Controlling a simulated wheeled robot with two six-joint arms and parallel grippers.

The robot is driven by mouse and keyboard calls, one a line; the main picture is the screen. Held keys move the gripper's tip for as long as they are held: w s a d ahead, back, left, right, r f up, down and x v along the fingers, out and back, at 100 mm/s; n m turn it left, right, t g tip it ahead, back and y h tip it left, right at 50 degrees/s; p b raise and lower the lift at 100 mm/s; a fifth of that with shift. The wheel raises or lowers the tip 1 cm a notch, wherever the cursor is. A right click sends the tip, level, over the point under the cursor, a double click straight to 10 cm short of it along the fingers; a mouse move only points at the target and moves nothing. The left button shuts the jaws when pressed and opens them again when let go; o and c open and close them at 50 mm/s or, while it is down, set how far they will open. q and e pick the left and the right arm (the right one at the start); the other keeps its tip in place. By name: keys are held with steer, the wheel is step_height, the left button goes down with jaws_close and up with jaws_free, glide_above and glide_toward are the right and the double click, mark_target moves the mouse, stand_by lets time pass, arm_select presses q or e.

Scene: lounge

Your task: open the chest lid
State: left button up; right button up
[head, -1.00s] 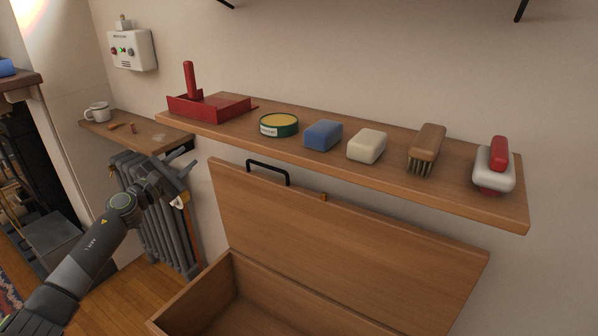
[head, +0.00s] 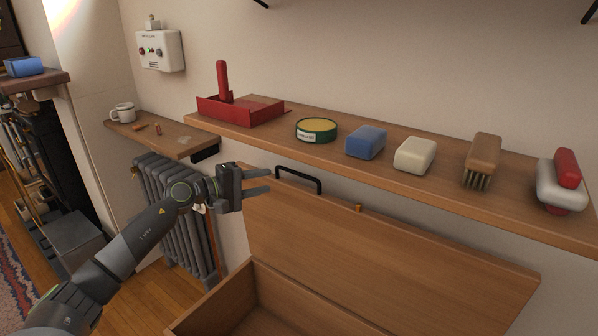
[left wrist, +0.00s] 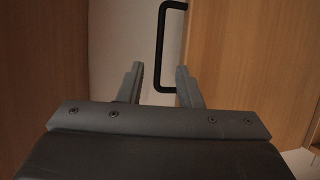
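The wooden chest (head: 240,291) stands low at the front with its inside showing. Its lid (head: 385,235) is raised and leans back toward the wall under the shelf. A black handle (head: 318,183) sits on the lid's upper edge near its left end, and a small brass piece (head: 359,208) is farther right. My left gripper (head: 268,182) is open and empty just left of the handle, apart from it. In the left wrist view the handle (left wrist: 161,45) is beyond the parted fingertips (left wrist: 158,68). My right gripper is out of view.
A wall shelf (head: 400,190) above the lid holds a red tray (head: 240,112), a green tin (head: 316,130), a blue block (head: 366,142), a cream block (head: 414,155) and brushes (head: 482,158). A radiator (head: 175,225) and a small shelf with a mug (head: 123,113) are at left.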

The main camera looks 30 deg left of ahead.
mark_target(299, 174)
arm_select(q)
steer(key=p+x, duration=0.1)
steer(key=x, duration=1)
steer(key=shift+w+p, duration=0.3)
steer(key=shift+c, duration=0.3)
jaws_close()
